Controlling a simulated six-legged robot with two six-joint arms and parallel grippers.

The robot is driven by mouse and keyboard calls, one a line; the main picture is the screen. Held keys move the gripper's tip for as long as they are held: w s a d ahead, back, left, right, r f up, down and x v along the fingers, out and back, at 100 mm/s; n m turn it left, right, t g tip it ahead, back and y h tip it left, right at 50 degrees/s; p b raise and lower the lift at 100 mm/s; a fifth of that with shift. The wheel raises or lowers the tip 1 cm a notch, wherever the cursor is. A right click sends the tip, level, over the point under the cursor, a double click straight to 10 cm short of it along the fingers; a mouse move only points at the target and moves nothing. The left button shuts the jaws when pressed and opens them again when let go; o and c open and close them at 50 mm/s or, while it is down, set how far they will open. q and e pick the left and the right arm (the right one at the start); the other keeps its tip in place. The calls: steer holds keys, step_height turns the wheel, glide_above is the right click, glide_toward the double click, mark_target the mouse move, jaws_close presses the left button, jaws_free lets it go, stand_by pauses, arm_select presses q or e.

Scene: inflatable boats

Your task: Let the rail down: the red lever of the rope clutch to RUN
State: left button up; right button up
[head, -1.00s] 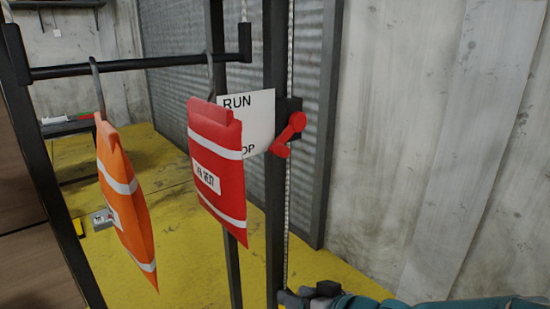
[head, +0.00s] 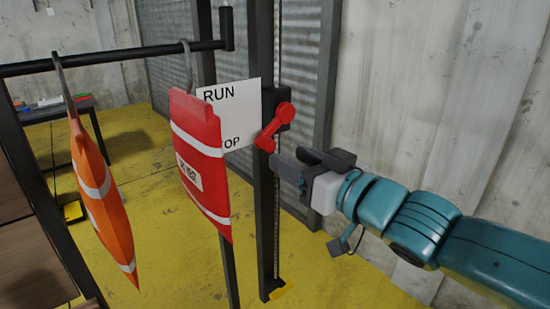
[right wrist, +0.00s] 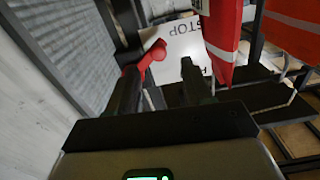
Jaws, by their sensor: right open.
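The red lever (head: 274,128) sits on the dark rope clutch (head: 277,97) on a black post. Its free end points down and left, towards STOP on the white sign (head: 238,105); RUN is at the sign's top. My right gripper (head: 288,166) is open and empty, just below and right of the lever's free end. In the right wrist view the lever (right wrist: 151,56) shows just beyond and between the open fingertips (right wrist: 160,78). The black rail (head: 120,56) is up, with a red vest bag (head: 203,150) and an orange one (head: 100,195) hanging from it.
The rope (head: 278,40) runs vertically along the post through the clutch. The red bag hangs close to the left of the sign and post. A concrete wall (head: 420,90) stands at the right. Yellow floor (head: 180,265) lies below.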

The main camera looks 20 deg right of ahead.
mark_target(272, 147)
steer(key=x, duration=0.5)
steer(key=shift+w+d+b, duration=0.15)
steer(key=shift+w+b, duration=0.05)
steer(key=shift+b, duration=0.15)
steer(key=shift+w+a, duration=0.25)
steer(key=shift+s+d, duration=0.1)
steer(key=shift+d, duration=0.05)
steer(key=c, duration=0.4)
jaws_close()
